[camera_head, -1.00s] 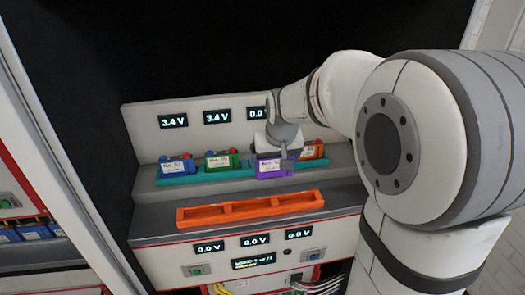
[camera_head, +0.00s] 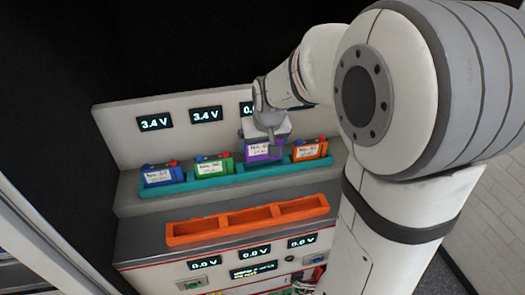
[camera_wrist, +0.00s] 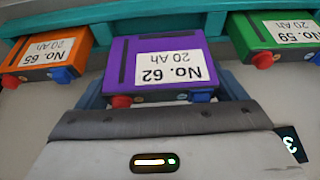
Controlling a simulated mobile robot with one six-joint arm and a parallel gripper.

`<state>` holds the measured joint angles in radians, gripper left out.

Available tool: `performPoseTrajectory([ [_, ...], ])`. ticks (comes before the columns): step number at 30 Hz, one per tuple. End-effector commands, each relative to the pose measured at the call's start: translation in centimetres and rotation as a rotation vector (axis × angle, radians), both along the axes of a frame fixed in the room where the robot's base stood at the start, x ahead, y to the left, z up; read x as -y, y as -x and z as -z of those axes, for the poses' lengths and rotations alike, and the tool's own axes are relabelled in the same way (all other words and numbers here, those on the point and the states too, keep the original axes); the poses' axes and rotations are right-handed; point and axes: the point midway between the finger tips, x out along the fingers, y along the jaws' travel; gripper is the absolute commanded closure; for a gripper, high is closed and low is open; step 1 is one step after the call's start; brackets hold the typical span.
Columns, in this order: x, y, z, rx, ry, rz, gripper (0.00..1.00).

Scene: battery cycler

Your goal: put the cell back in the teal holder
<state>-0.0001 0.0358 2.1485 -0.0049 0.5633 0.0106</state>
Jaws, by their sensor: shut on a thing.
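The purple cell (camera_head: 263,151), labelled No. 62 in the wrist view (camera_wrist: 157,65), is held by my gripper (camera_head: 271,138). My gripper is shut on it, with a finger along each side in the wrist view. The cell is upright at the third bay from the left of the teal holder (camera_head: 232,182), between the green cell (camera_head: 214,166) and the orange cell (camera_head: 309,150). The holder's front rim shows below it. I cannot tell whether its base touches the bay floor. A blue cell (camera_head: 163,175) sits in the leftmost bay.
An empty orange three-bay tray (camera_head: 248,219) lies on the lower ledge in front. Two displays on the back panel read 3.4 V (camera_head: 155,123); another is partly hidden by my gripper. Lower displays (camera_head: 205,263) read 0.0 V. A dark cabinet wall stands at the left.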

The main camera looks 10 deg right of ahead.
Motion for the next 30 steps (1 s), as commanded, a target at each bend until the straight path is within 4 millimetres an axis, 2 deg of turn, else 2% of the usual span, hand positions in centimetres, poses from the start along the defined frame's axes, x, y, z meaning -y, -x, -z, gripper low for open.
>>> performPoseTrajectory([
  [3,0.0,0.0,1.8,-0.004,0.000,-0.001,0.48],
  [6,-0.1,0.1,2.9,-0.002,0.000,-0.001,0.48],
  [18,-0.1,0.0,3.6,0.001,0.000,-0.002,0.48],
  [19,-0.1,0.0,3.5,0.000,0.000,-0.002,0.08],
  [22,-0.1,0.0,3.4,-0.001,0.000,-0.003,0.00],
  [30,-0.2,0.0,3.2,-0.001,0.000,-0.003,0.00],
])
